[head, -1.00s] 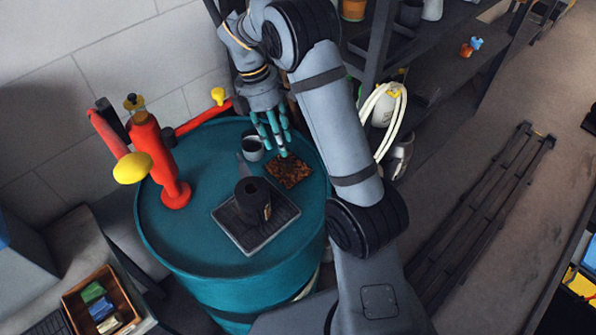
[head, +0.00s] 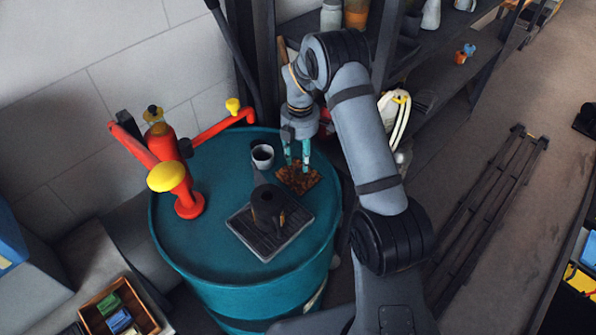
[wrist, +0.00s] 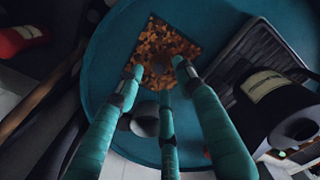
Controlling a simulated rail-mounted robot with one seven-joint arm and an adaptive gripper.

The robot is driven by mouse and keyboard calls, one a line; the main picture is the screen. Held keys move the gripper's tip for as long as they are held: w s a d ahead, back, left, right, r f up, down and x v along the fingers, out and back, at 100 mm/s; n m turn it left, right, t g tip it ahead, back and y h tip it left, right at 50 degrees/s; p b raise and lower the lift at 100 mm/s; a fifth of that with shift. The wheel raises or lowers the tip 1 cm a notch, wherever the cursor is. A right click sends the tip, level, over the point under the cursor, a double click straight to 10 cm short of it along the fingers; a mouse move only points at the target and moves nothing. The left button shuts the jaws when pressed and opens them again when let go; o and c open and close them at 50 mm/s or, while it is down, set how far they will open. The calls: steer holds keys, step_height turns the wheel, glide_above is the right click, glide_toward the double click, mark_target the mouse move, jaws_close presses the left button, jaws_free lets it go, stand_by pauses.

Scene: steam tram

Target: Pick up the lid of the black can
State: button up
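The black can (head: 268,203) stands on a dark ribbed tray (head: 262,250) on the teal drum top. In the wrist view the can (wrist: 283,108) is at the right, with a pale label and a round opening in its end. A square mat patterned brown and orange (head: 311,183) lies behind the tray. My gripper (head: 297,166) points down over this mat, its teal fingers apart. In the wrist view the mat (wrist: 160,40) shows a small dark shape (wrist: 158,68) between the fingertips. It may be the lid; I cannot tell for sure, nor whether the fingers touch it.
A grey cup (head: 262,154) stands left of the mat, close to my fingers. A red stand with a yellow knob (head: 167,177) rises at the drum's left. A dark shelf (head: 440,55) is behind at right. The drum's front left is clear.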

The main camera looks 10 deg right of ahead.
mark_target(297, 169)
steer(key=f+p, duration=0.1)
steer(key=f, duration=0.2)
steer(key=shift+w+a+f+p, duration=0.15)
steer(key=shift+a+f+p, duration=0.05)
steer(key=shift+a+p, duration=0.15)
steer(key=shift+f, duration=0.55)
steer(key=shift+c, duration=0.3)
steer(key=c, duration=0.8)
steer(key=shift+c, duration=0.3)
steer(key=shift+r, duration=0.1)
jaws_close()
